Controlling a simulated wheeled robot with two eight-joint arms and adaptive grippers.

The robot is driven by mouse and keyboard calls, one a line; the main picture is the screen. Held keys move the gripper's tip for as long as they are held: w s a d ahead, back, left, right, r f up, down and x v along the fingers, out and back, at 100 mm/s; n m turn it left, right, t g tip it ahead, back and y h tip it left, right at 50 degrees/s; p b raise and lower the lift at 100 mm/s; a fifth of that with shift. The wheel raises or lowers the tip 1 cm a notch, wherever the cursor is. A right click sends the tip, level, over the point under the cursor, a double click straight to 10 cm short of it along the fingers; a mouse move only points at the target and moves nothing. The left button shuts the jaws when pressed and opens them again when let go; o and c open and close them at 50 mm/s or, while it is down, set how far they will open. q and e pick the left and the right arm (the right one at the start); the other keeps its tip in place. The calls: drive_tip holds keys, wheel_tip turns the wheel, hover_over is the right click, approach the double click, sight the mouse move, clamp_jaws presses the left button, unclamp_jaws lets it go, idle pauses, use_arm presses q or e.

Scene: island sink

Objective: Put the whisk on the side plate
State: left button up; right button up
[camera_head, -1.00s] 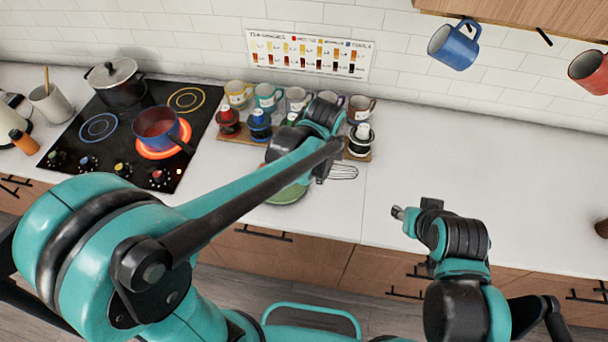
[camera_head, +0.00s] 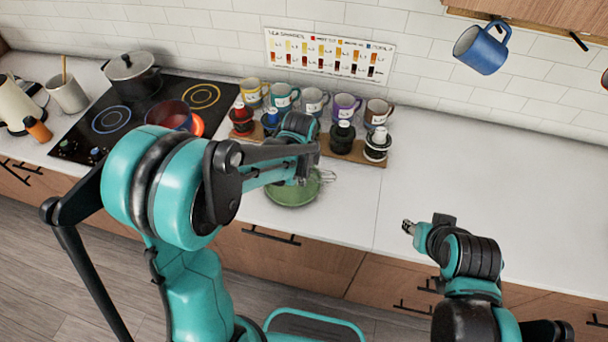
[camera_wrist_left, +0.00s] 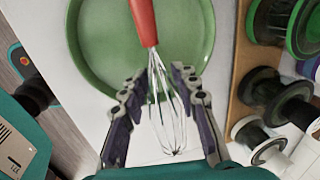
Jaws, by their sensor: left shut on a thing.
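The whisk (camera_wrist_left: 161,95) has a red handle and thin wire loops. The side plate (camera_head: 290,193) is the round green one on the counter; it also shows in the left wrist view (camera_wrist_left: 95,60). My left gripper (camera_wrist_left: 155,85) is shut on the whisk at its wires. The handle reaches over the plate, and some wires extend past its rim. Whether the whisk touches the plate I cannot tell. In the head view my left gripper (camera_head: 304,178) hides most of the whisk; only wires (camera_head: 327,177) show. My right gripper (camera_head: 408,227) is away at the right, its fingers too small to judge.
Several mugs (camera_head: 313,100) and a wooden rack with coloured-top jars (camera_head: 376,143) stand behind the plate. The counter at right (camera_head: 460,160) is clear.

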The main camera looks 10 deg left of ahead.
use_arm(q)
drive_tip(key=shift+r, duration=0.1)
drive_tip(key=shift+f+b, duration=0.6)
drive_tip(key=shift+f, duration=0.05)
drive_tip(key=o, duration=1.2)
drive_tip(key=shift+c, duration=0.2)
drive_tip(key=shift+r, duration=0.15)
drive_tip(key=shift+r+p, duration=0.3)
drive_tip(key=shift+p, duration=0.1)
wheel_tip(320, 180, up, 11)
drive_tip(key=s+p, duration=0.2)
drive_tip(key=p, duration=0.1)
drive_tip(key=s+a+r+n+t, duration=0.2)
drive_tip(key=s+n, duration=0.5)
drive_tip(key=n, duration=0.2)
drive_tip(key=s+a+r+n+t, duration=0.3)
drive_tip(key=s+n, duration=0.5)
drive_tip(key=n, duration=0.1)
drive_tip(key=shift+a+p, duration=0.2)
drive_tip(key=shift+p, duration=0.1)
